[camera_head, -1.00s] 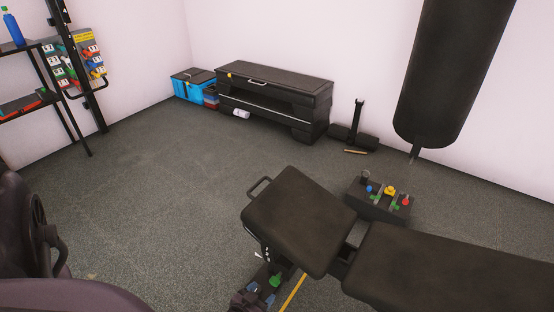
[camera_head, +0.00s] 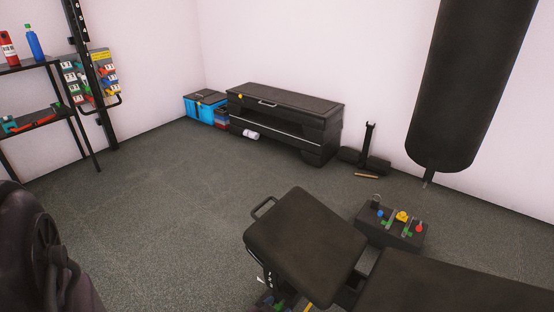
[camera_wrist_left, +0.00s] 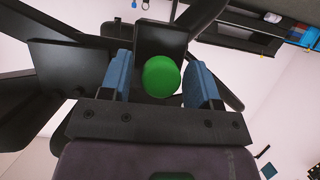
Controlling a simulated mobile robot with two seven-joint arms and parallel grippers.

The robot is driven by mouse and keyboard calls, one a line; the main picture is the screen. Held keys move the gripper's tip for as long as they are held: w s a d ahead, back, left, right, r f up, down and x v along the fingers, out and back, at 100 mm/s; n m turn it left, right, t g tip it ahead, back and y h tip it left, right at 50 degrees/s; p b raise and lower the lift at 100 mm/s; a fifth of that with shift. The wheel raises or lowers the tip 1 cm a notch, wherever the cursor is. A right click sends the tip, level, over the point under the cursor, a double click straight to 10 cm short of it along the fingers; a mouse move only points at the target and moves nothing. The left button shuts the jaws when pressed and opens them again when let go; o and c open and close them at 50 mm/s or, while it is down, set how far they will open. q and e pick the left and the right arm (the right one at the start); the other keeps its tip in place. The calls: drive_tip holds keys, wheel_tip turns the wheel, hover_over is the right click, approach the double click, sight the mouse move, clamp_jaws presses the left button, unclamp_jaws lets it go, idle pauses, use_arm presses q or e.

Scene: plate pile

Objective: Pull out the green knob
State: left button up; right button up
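The round green knob (camera_wrist_left: 161,77) fills the middle of the left wrist view. My left gripper (camera_wrist_left: 158,62) has its two blue-padded fingers on either side of the knob. The gripper is open: a gap shows between the left finger and the knob, and the right finger is very close to it. I cannot tell whether it touches. In the head view a bit of green knob (camera_head: 277,306) shows at the bottom edge, under the black weight bench (camera_head: 303,245), mostly cut off. My right gripper is not in view.
A black box with coloured knobs (camera_head: 390,228) stands behind the bench. A punching bag (camera_head: 470,90) hangs at right. A black chest (camera_head: 285,108) and blue crate (camera_head: 204,108) line the wall. A shelf (camera_head: 30,68) stands at left. The floor between is clear.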

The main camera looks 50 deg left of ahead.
use_arm(q)
clamp_jaws()
drive_tip(key=shift+s+d+f+p, duration=0.1)
drive_tip(key=shift+s+d+p, duration=0.1)
drive_tip(key=shift+s, duration=0.35)
drive_tip(key=shift+s+d+p, duration=0.1)
drive_tip(key=shift+s+p, duration=0.05)
drive_tip(key=shift+s, duration=0.35)
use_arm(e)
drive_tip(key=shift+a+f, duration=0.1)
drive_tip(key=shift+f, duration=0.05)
use_arm(q)
drive_tip(key=shift+o, duration=0.7)
unclamp_jaws()
drive_tip(key=p+v, duration=0.4)
drive_tip(key=v, duration=0.7)
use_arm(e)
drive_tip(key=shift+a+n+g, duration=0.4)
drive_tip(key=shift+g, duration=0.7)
